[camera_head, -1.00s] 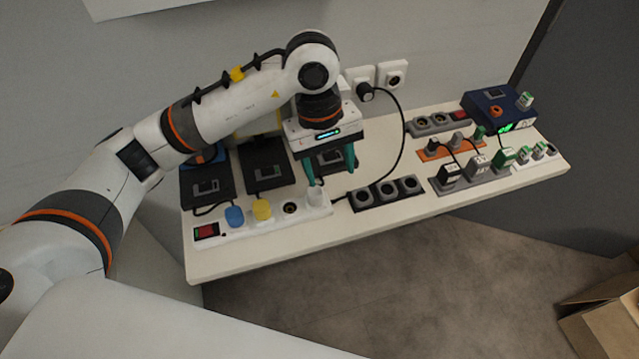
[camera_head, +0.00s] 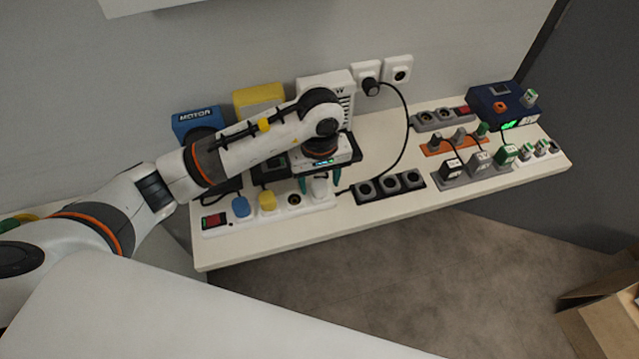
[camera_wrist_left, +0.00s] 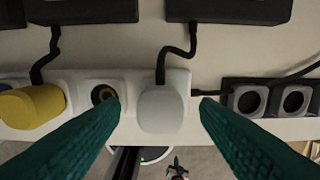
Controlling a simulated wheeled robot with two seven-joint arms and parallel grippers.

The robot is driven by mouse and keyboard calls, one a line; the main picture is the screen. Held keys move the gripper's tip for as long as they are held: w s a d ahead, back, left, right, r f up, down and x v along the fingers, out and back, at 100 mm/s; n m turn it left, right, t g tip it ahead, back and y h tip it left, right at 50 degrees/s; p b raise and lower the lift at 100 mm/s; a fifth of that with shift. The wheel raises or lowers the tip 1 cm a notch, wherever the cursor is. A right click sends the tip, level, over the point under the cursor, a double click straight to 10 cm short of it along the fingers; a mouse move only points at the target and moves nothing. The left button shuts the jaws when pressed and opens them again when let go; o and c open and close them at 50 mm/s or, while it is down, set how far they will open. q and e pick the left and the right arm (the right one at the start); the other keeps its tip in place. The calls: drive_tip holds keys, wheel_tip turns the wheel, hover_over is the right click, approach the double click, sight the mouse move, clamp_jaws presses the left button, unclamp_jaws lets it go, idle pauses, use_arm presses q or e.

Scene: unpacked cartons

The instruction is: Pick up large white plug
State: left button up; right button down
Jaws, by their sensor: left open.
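The large white plug (camera_head: 320,187) sits in the right end socket of the white power strip (camera_head: 215,232) at the table's front left. In the left wrist view the plug (camera_wrist_left: 161,108) is a rounded white block with a black cord leaving its far side. My left gripper (camera_head: 320,184) is over the plug, its green fingers pointing down. In the left wrist view the open fingers (camera_wrist_left: 160,108) stand on either side of the plug with a gap at each side.
A blue plug (camera_head: 241,207) and a yellow plug (camera_head: 267,202) fill the same strip, with an empty socket (camera_head: 294,199) beside the white plug. A black socket block (camera_head: 388,187) stands close to the right. A black cable (camera_head: 404,130) runs from the wall outlet.

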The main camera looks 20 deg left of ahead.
sight(319, 184)
use_arm(q)
drive_tip(key=shift+f, duration=0.6)
clamp_jaws()
wheel_tip(319, 184, up, 10)
drive_tip(key=b, duration=0.1)
idle(0.4)
